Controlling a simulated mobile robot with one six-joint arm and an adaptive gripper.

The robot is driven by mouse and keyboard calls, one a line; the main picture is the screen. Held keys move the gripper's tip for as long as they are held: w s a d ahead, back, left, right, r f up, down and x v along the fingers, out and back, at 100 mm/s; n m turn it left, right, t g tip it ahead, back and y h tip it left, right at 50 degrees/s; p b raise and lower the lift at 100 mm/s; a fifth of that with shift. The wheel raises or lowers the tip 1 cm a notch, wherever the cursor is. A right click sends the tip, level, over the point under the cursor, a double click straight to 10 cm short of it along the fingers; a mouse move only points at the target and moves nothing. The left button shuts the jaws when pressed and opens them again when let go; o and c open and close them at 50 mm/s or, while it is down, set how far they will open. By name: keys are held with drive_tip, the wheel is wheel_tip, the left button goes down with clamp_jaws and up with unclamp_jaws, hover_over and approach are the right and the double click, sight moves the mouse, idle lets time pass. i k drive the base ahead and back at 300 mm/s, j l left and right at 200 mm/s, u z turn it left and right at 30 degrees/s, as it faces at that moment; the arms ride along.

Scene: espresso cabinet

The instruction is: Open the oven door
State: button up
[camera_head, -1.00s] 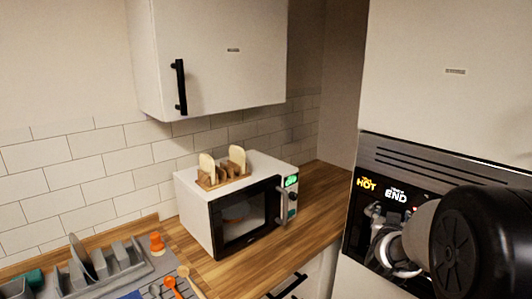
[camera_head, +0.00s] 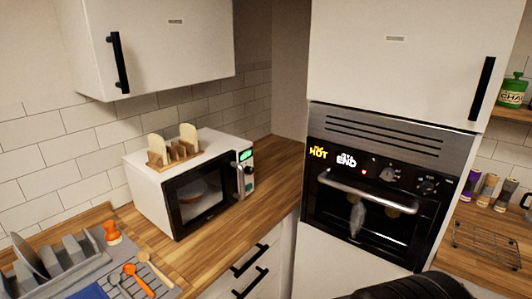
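The oven (camera_head: 385,190) is built into the tall white cabinet on the right. Its door (camera_head: 330,215) has dark glass and looks shut. A silver bar handle (camera_head: 368,190) runs across the top of the door, below the knobs and the lit "HOT" and "END" labels. A pale grey shape shows at the glass below the handle; I cannot tell whether it is a reflection or an object. A dark part of my arm shows at the bottom edge, in front of the oven. My gripper is not in view.
A white microwave (camera_head: 150,195) with a toast rack (camera_head: 172,156) stands on the wooden counter (camera_head: 285,185). A dish rack (camera_head: 65,268) is at the lower left. Right of the oven, a wire rack (camera_head: 487,243) and several jars stand on another counter.

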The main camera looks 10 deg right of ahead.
sight(407, 202)
drive_tip(key=i+l, duration=0.25)
drive_tip(key=i, duration=0.15)
drive_tip(key=i+l, duration=0.2)
drive_tip(key=i, duration=0.2)
drive_tip(key=i+l, duration=0.25)
drive_tip(key=i, duration=0.1)
